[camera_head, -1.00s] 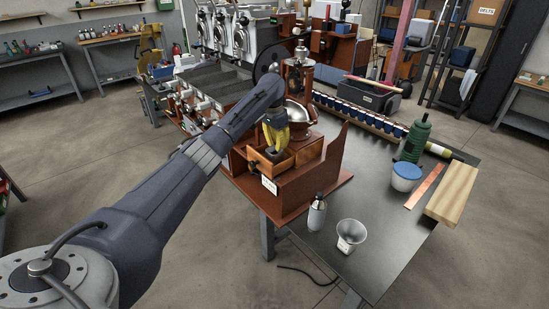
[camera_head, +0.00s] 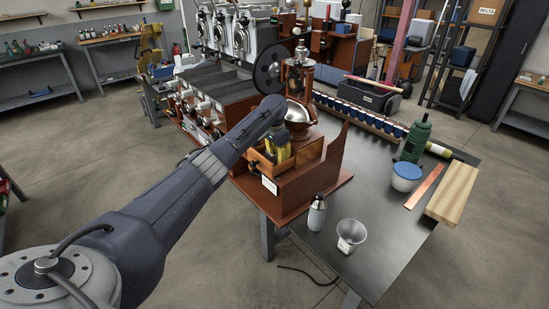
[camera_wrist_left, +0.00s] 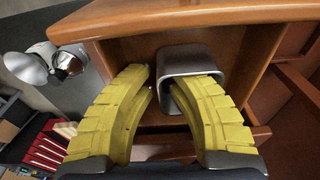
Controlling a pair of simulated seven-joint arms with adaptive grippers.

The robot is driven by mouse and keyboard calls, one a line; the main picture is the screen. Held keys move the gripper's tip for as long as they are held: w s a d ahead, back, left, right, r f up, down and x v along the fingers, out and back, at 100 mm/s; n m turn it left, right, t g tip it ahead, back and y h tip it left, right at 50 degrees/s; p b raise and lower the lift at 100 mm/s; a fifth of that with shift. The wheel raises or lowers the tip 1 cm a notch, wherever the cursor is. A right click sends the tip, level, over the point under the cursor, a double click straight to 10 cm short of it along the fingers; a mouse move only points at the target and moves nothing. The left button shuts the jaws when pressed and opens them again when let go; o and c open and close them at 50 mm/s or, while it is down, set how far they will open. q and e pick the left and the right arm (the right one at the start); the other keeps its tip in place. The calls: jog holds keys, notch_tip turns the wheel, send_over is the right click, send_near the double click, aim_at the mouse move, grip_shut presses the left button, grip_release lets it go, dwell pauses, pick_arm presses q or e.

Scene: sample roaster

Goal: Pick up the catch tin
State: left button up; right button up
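A grey metal tin with rounded corners, seemingly the catch tin (camera_wrist_left: 187,58), sits in an open wooden compartment in the left wrist view. My left gripper (camera_wrist_left: 160,84) has two yellow fingers at this tin. The right-hand finger reaches into the tin's mouth and the other is outside its left wall, so the wall lies between the fingertips. The fingers are apart, and I see no clear grip on the wall. In the head view my left gripper (camera_head: 278,147) points down into the wooden drawer (camera_head: 268,169); the tin there is mostly hidden. My right gripper is not in view.
The wooden grinder stand (camera_head: 300,190) has a tall side panel right of the drawer. A silver bottle (camera_head: 317,214) and a clear cup (camera_head: 350,236) stand in front on the dark table (camera_head: 372,262). A blue-lidded tub (camera_head: 405,177) and wood block (camera_head: 452,194) are farther right.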

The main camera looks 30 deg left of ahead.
pick_arm(q)
grip_shut()
dwell(0.5)
